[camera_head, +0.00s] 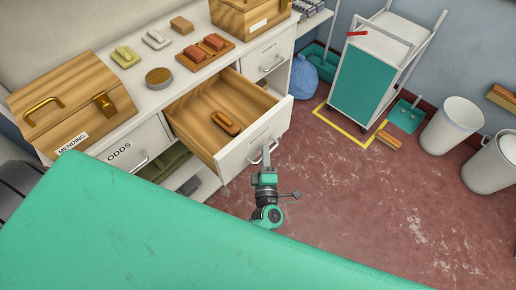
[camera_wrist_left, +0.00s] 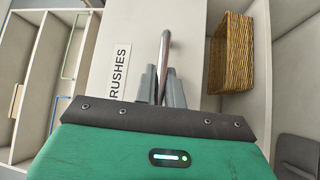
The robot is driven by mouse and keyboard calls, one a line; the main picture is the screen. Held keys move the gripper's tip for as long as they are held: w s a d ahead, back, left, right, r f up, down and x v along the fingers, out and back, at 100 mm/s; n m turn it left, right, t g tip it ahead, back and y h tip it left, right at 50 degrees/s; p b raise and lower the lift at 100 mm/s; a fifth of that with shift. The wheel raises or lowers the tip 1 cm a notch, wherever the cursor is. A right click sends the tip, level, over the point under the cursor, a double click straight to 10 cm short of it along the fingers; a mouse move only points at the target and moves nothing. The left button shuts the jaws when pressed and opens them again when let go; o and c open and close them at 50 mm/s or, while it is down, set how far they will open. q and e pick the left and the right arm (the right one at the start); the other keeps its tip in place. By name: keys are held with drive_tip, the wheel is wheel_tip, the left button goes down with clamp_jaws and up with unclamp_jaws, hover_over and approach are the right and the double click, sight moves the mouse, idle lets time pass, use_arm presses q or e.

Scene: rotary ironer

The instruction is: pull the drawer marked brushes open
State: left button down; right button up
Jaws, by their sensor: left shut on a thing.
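The brushes drawer (camera_head: 247,146) stands pulled well out of the white cabinet in the head view, with a wooden brush (camera_head: 226,122) lying inside. In the left wrist view its white front shows a label (camera_wrist_left: 119,75) reading "RUSHES", the first letter hidden. My left gripper (camera_head: 266,160) is at the drawer front and shut on its metal bar handle (camera_wrist_left: 164,55), with the fingers (camera_wrist_left: 160,86) on both sides of the bar. My right gripper is not in view.
A drawer marked ODDS (camera_head: 119,152) is closed to the left. Wooden boxes, including one marked MENDING (camera_head: 72,100), and small blocks sit on the counter. A wicker basket (camera_wrist_left: 231,52) is beside the drawer front in the wrist view. A trolley (camera_head: 375,75) and bins (camera_head: 452,125) stand right.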

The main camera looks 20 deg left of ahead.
use_arm(q)
drive_tip(key=shift+s+d, duration=0.1)
drive_tip(key=shift+d, duration=0.1)
drive_tip(key=c, duration=1.5)
unclamp_jaws()
drive_tip(key=v, duration=1.2)
